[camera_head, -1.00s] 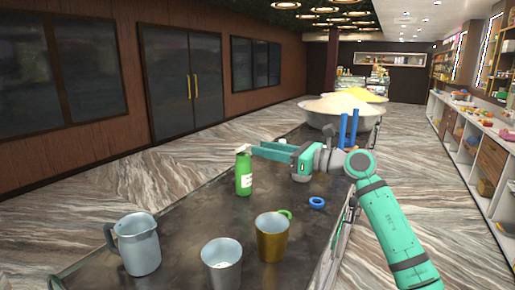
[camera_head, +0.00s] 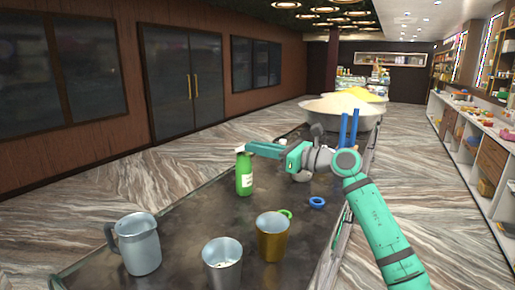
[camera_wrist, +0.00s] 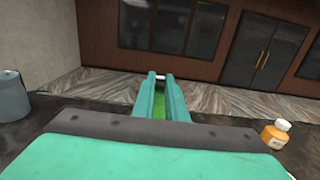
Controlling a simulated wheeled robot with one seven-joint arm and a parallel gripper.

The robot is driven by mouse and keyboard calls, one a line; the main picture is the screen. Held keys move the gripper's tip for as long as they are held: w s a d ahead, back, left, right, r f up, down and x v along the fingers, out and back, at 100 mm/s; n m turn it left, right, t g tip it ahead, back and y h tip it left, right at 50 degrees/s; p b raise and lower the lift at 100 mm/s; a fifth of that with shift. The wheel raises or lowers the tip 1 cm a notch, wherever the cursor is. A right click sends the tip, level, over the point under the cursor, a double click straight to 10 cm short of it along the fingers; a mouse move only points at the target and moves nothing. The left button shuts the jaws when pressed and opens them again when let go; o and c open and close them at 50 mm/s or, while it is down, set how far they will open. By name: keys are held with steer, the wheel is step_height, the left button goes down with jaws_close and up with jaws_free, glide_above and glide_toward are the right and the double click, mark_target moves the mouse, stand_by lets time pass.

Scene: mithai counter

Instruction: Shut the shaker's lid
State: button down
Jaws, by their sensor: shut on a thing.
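The shaker is a green bottle (camera_head: 244,176) with a white label, standing upright on the dark counter. Its white lid (camera_head: 240,150) shows at the top, beside my fingertips; whether it is open or shut is too small to tell. My gripper (camera_head: 247,149) reaches in from the right at the height of the shaker's top. In the wrist view my fingers (camera_wrist: 161,80) are close together, with a small white piece at their tips and green below between them. The fingers are shut on the lid and hide part of it.
A grey pitcher (camera_head: 138,246), a metal cup (camera_head: 222,258) and a gold mug (camera_head: 271,240) stand at the counter's front. A blue ring (camera_head: 317,202) lies right of the shaker. Large bowls (camera_head: 340,118) stand behind my arm. An orange jar (camera_wrist: 277,133) shows in the wrist view.

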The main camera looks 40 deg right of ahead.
steer(key=shift+s+d+f+t+y, duration=0.15)
steer(key=shift+f+t+y, duration=0.15)
steer(key=shift+f+t, duration=0.3)
steer(key=shift+s+a+f+t+y, duration=0.1)
steer(key=shift+f+t+y, duration=0.25)
steer(key=shift+t, duration=0.45)
steer(key=c, duration=1.8)
jaws_free()
steer(key=shift+o, duration=0.2)
steer(key=v, duration=1.1)
steer(key=shift+w, duration=0.1)
